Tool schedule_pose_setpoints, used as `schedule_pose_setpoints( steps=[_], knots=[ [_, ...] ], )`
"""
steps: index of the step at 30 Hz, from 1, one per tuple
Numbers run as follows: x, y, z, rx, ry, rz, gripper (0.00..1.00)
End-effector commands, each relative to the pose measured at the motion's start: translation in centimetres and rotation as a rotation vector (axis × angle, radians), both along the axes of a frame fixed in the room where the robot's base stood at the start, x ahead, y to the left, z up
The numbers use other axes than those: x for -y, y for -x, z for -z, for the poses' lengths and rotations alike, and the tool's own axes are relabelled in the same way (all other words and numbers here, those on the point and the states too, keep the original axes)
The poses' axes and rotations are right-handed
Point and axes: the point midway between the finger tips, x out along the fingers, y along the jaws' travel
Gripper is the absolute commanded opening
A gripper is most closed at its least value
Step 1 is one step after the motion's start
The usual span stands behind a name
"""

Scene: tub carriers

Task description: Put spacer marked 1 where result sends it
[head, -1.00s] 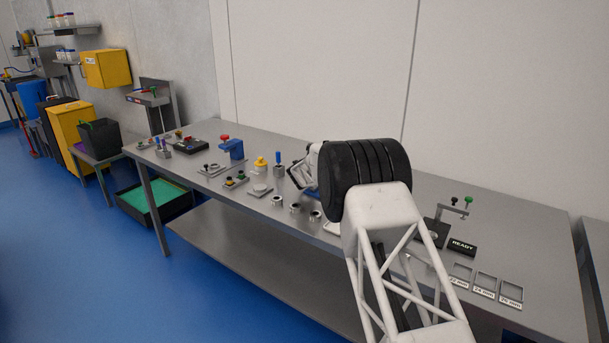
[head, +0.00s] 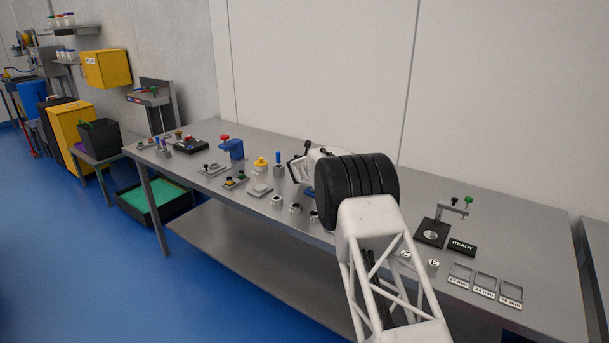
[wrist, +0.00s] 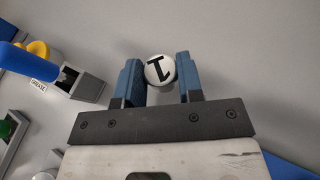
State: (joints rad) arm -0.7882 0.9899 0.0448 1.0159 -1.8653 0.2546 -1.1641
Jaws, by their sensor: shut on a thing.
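In the wrist view my gripper (wrist: 159,68) is shut on a round white-topped spacer (wrist: 160,71) marked 1, held between its blue fingers. In the head view my arm hides the fingertips and this spacer. Two other marked discs (head: 405,254) (head: 433,262) lie on the bench to the right of my arm. A gauge with a green knob (head: 432,233) stands behind them, and its dark display (head: 463,246) reads READY. Three shallow trays (head: 461,272) (head: 485,281) (head: 510,290) at the right front carry size labels in mm.
The steel bench (head: 530,240) is bare at its right end. To the left stand a blue-handled item (head: 278,163), a yellow-topped item (head: 261,164), a blue press (head: 231,149) and several small metal rings (head: 277,201). The blue handle and a grease label also show in the wrist view.

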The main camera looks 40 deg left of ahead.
Motion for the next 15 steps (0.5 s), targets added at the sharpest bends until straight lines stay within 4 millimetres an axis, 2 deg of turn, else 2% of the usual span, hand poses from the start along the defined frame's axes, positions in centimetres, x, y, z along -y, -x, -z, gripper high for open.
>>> schedule_pose_setpoints(
  steps=[7, 15],
  knots=[
    [0.0, 0.0, 0.4, 0.0, 0.0, 0.0, 0.03],
    [0.0, 0.0, 3.1, 0.0, 0.002, 0.001, 0.03]
  ],
)
